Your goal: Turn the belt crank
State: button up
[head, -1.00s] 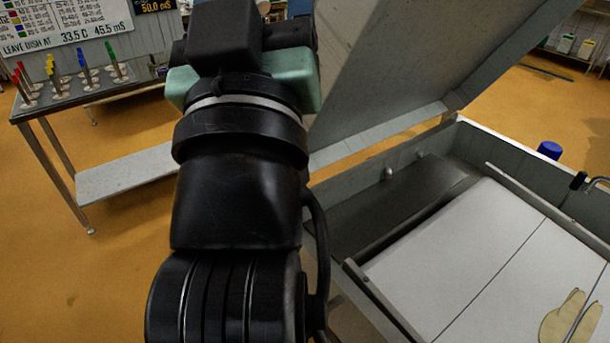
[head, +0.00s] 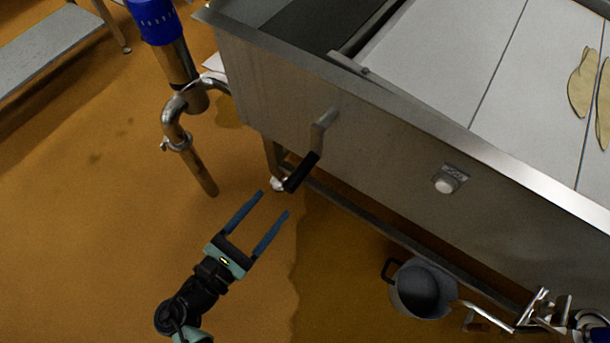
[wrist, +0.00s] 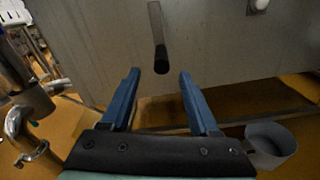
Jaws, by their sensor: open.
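The belt crank (head: 322,125) is a grey metal arm on the side wall of the steel vat, with a black handle (head: 301,172) at its lower end. In the wrist view the crank arm (wrist: 155,22) hangs down and its black handle (wrist: 161,60) shows just beyond and between the fingertips. My gripper (head: 272,204) is open and empty, with two long blue fingers pointing at the handle. In the wrist view my gripper (wrist: 159,75) also shows a wide gap between its fingers. The fingers appear apart from the handle.
The vat wall (head: 400,150) carries a round knob (head: 446,182) right of the crank. A blue-topped pipe (head: 175,60) stands to the left. A metal bucket (head: 422,289) sits below at the right, near a lower rail. The floor (head: 90,220) at left is clear.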

aim_at(305, 168)
jog(key=shift+n, duration=0.4)
jog(key=b+x, duration=0.1)
jog(key=x, duration=0.5)
jog(key=b+x, duration=0.2)
jog(key=x, duration=0.4)
jog(key=shift+d+f, duration=0.25)
jog(key=shift+c, duration=0.4)
grip_shut()
